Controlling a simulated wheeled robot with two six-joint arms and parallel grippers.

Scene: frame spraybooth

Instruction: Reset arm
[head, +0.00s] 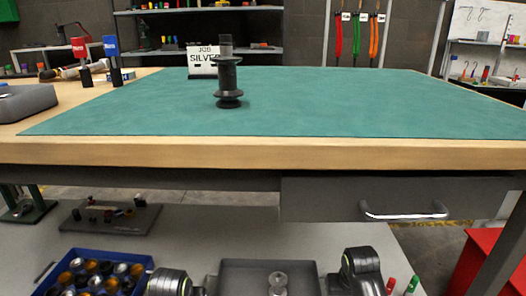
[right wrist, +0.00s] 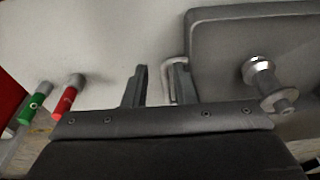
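In the head view only dark rounded parts of my two arms show at the bottom edge, one left and one right of the grey tray (head: 237,268). My left gripper is out of the picture.
A wooden bench with a green mat (head: 340,100) spans the view, with a dark spool-like stand (head: 229,85) and a "JOB SILVER" sign (head: 202,60). Below are a drawer handle (head: 404,215), a blue bin (head: 70,255) and red and green markers (right wrist: 65,102). The mat's right side is clear.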

